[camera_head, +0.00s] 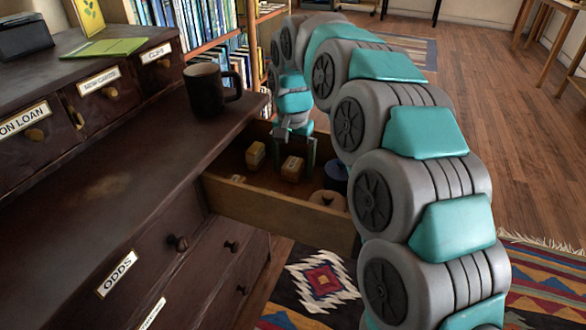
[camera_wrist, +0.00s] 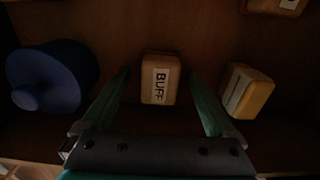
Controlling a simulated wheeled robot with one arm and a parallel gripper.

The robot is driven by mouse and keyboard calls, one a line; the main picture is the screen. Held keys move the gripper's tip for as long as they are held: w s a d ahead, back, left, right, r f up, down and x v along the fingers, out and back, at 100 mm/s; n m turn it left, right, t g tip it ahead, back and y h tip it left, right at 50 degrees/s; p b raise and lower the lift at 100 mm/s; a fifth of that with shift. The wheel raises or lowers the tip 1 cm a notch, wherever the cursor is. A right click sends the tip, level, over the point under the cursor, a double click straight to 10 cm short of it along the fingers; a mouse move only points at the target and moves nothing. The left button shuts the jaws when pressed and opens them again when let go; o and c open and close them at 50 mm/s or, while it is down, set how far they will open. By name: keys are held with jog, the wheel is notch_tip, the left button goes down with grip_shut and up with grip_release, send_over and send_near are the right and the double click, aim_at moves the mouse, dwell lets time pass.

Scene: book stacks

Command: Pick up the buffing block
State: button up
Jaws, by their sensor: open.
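The buffing block (camera_wrist: 155,82) is a tan block with a white label reading BUFF. In the wrist view it lies between my gripper's (camera_wrist: 160,76) two green fingers, with a gap on each side. My gripper is open and holds nothing. In the head view my gripper (camera_head: 295,160) reaches down into an open drawer (camera_head: 275,207), over a tan block (camera_head: 292,169) that appears to be the buffing block. How far the fingertips reach down beside it is hard to tell.
Another labelled tan block (camera_wrist: 248,92) lies just right of my fingers in the wrist view. A blue knobbed object (camera_wrist: 52,78) lies to the left. A tan ring-like object (camera_head: 328,200) sits near the drawer front. A dark mug (camera_head: 206,90) stands on the cabinet top.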

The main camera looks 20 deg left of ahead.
grip_shut()
dwell(0.8)
